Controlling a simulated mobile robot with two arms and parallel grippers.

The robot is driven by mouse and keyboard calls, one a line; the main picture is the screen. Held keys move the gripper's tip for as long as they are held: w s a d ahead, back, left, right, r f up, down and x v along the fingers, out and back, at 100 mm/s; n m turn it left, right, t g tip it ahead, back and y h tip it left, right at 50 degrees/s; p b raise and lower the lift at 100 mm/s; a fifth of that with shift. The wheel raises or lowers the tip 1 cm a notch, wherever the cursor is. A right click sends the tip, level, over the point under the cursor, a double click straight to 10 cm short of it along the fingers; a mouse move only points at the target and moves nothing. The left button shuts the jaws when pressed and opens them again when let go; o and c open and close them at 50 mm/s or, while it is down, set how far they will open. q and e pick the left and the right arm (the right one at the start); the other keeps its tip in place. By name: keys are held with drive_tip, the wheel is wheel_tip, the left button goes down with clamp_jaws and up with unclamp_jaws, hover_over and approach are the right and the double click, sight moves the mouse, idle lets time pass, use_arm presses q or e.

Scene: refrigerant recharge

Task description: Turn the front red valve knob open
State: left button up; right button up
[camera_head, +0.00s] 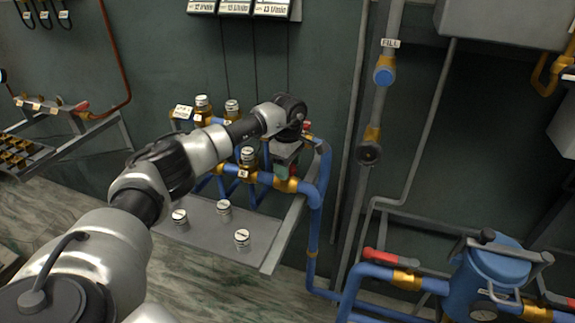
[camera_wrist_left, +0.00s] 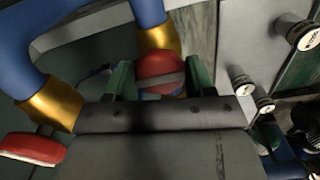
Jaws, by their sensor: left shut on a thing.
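The front red valve knob (camera_wrist_left: 160,66) shows in the left wrist view, round with a grey bar across its face. It sits by a brass fitting (camera_wrist_left: 160,38) on the blue pipe. The green fingers of my left gripper (camera_wrist_left: 160,80) stand on either side of the knob and are shut on it. In the head view my left gripper (camera_head: 286,166) reaches down to the blue pipe (camera_head: 318,180) and mostly hides the knob. A second red handle (camera_wrist_left: 32,148) shows at the left of the wrist view. My right gripper is not in view.
A grey shelf (camera_head: 262,256) below the gripper carries several loose white-capped knobs. Capped brass valves (camera_head: 248,158) stand close to the left of the gripper. A vertical grey pipe (camera_head: 375,100) and a blue vessel (camera_head: 490,270) with red handles are to the right.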

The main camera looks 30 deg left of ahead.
use_arm(q)
drive_tip(key=n+p, duration=0.1)
drive_tip(key=n, duration=0.3)
drive_tip(key=shift+r, duration=0.1)
drive_tip(key=n+p, duration=0.1)
drive_tip(key=n, duration=0.3)
drive_tip(key=shift+w+n, duration=0.1)
drive_tip(key=shift+n, duration=0.3)
drive_tip(key=n+p, duration=0.1)
drive_tip(key=n, duration=0.3)
drive_tip(key=shift+a, duration=0.1)
drive_tip(key=n+p, duration=0.1)
drive_tip(key=n, duration=0.3)
drive_tip(key=shift+n, duration=0.3)
drive_tip(key=o, duration=0.9)
